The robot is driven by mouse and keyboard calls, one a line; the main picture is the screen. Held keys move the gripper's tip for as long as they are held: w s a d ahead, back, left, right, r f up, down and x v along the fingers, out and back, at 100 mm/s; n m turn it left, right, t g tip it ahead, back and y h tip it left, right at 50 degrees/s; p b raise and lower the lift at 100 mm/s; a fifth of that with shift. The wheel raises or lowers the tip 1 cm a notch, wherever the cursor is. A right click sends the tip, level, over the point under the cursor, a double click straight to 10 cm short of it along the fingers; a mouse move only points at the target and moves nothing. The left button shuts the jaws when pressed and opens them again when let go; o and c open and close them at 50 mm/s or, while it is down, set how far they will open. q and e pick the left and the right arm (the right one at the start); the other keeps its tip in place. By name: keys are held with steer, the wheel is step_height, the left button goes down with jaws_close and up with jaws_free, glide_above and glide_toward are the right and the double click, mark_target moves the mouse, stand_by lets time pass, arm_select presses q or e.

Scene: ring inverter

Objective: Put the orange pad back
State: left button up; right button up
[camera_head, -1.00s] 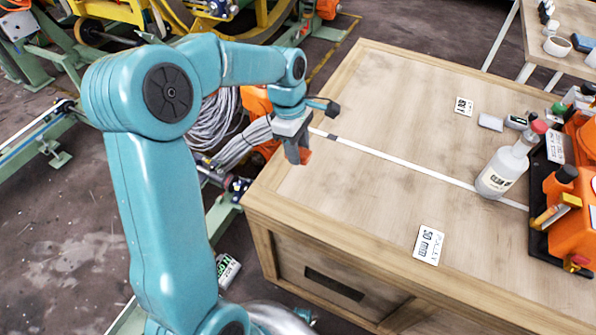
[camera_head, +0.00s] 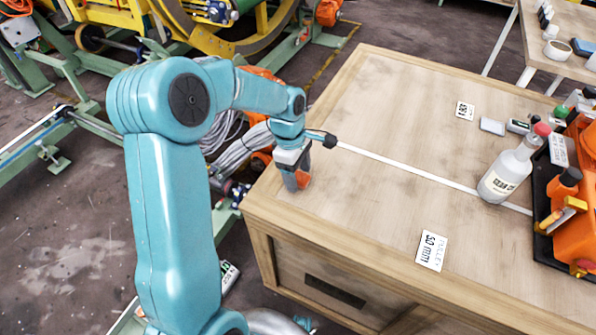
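My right gripper is not in view.
A white strip (camera_head: 400,168) runs across the table. A clear bottle with a red cap (camera_head: 505,172) stands at the right, beside a black tray (camera_head: 541,217) with orange items. Cards lie on the table, one reading 50 mm (camera_head: 431,250). The middle is clear.

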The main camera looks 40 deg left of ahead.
arm_select(q)
steer(key=shift+r, duration=0.15)
step_height(320, 180, up, 12)
steer(key=a+p, duration=0.1)
steer(key=p, duration=0.1)
steer(key=shift+s+a+f, duration=0.2)
steer(key=shift+s+a, duration=0.1)
steer(key=shift+a, duration=0.05)
stand_by(0.4)
